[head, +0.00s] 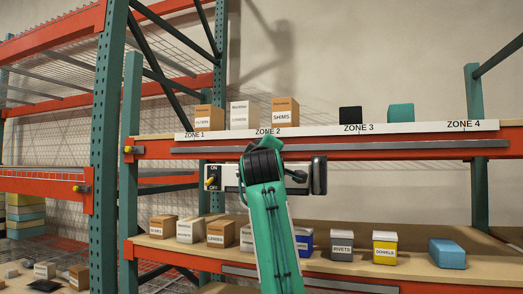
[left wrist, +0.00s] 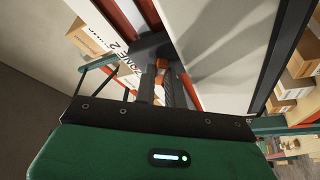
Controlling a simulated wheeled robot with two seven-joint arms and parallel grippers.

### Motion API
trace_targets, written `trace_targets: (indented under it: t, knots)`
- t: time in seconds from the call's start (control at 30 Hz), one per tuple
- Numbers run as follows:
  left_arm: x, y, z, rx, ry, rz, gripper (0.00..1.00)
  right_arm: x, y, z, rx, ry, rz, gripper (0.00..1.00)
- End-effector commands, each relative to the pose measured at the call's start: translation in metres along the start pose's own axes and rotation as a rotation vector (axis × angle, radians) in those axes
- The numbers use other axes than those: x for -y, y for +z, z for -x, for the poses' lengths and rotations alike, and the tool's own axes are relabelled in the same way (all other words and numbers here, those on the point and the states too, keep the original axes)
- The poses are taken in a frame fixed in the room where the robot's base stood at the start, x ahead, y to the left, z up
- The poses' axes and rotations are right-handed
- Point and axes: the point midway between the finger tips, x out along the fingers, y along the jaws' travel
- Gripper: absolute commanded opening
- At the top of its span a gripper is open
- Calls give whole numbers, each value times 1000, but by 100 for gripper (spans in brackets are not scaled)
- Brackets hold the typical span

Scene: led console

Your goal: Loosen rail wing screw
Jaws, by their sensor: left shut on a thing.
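The grey rail (head: 400,146) runs along the orange shelf beam under the zone labels. A white console box (head: 230,178) with ON and OFF marks and a yellow lever (head: 211,181) hangs below it, partly behind my green left arm. In the left wrist view, my left gripper (left wrist: 160,82) reaches up to the underside of the shelf, its dark fingers closed on a small orange piece (left wrist: 161,64), which looks like the wing screw. In the head view my wrist hides the fingertips and the screw. My right gripper is in neither view.
The upper shelf holds cartons (head: 285,112), a black box (head: 350,115) and a teal bin (head: 400,113). The lower shelf holds several boxes and bins, including a yellow one (head: 385,249). A green upright (head: 133,160) stands at left.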

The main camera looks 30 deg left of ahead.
Motion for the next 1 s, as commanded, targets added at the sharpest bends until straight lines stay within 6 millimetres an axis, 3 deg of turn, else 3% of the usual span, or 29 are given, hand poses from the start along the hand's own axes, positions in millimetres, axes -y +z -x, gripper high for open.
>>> trace_targets:
  t: [0.03,0.5,1.0]
  knots:
    - [-8,-2,0,2,-9,44,0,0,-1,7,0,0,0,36]
    - [-12,-4,-1,1,-159,408,0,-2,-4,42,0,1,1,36]
    - [-11,-4,0,-1,-223,570,0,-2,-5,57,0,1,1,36]
